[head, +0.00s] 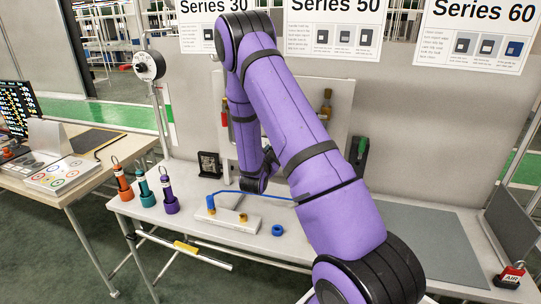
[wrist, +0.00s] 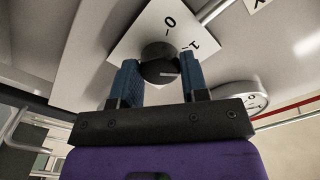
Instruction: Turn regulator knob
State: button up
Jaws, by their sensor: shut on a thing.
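In the wrist view a round dark knob (wrist: 158,50) sits in front of a white square plate (wrist: 195,22) marked with 0 and 1. A light line shows on the knob's face. My gripper (wrist: 159,72) has its two blue fingers on either side of the knob and is closed on it. In the head view my purple arm bends down toward the bench, and the gripper and knob cannot be made out there.
A round dial (head: 149,66) stands on a post at the left, and a round gauge (wrist: 238,97) shows in the wrist view. Orange, teal and purple tools (head: 168,195) stand on the bench's left. A grey mat (head: 420,235) is bare.

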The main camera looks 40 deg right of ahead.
jog(key=shift+m, duration=3.6)
jog(key=o, duration=0.9)
jog(key=shift+o, duration=0.2)
jog(key=shift+s+a, duration=0.1)
jog(key=v, duration=1)
jog(key=shift+a, duration=0.25)
jog(key=shift+s, duration=0.1)
